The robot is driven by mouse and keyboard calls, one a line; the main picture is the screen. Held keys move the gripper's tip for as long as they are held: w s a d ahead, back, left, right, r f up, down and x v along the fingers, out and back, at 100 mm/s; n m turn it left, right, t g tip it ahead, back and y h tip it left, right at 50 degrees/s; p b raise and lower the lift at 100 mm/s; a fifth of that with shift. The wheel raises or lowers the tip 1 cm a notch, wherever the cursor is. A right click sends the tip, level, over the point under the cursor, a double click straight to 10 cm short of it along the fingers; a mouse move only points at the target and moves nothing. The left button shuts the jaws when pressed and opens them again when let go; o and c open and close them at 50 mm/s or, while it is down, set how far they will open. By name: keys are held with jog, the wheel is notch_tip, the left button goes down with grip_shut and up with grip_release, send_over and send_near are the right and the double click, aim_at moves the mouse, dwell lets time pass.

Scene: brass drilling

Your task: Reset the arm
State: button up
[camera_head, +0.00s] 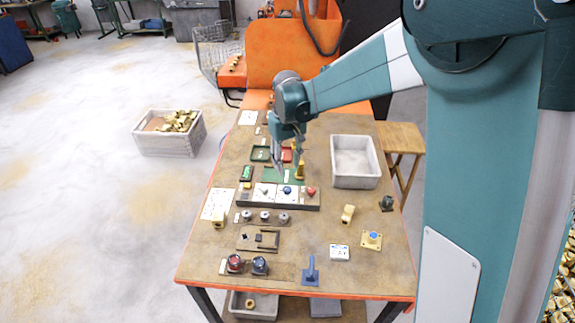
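My arm reaches in from the right over the wooden worktable (310,230). My gripper (288,168) points down above the green plate area (275,175) at the table's middle. Its two fingers look spread apart, with no part visible between them. A brass piece (300,171) stands upright right by the right fingertip; I cannot tell whether they touch.
A control panel with buttons (277,194) lies just in front of the gripper. An empty grey bin (337,180) stands to the right. Loose brass parts (348,214), a blue lever (311,271) and red and dark knobs (236,263) sit nearer. A crate of brass parts (150,145) is on the floor.

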dwell(0.3)
jog(key=s+d+r+m+t+b, duration=0.1)
jog(key=s+d+r+t, duration=0.1)
jog(key=s+d+r, duration=0.5)
jog(key=s+d+r+m+t+b, duration=0.1)
jog(key=s+d+r+m, duration=0.1)
jog(key=s+d+r, duration=0.45)
jog(key=s+d+f+m+t+b, duration=0.1)
jog(key=s+d+f+t, duration=0.1)
jog(key=s+d, duration=0.5)
jog(key=s+d+f+m+t+b, duration=0.1)
jog(key=s+d+f+m+t, duration=0.1)
jog(key=s+d, duration=0.6)
jog(key=s, duration=0.4)
jog(key=shift+s, duration=0.25)
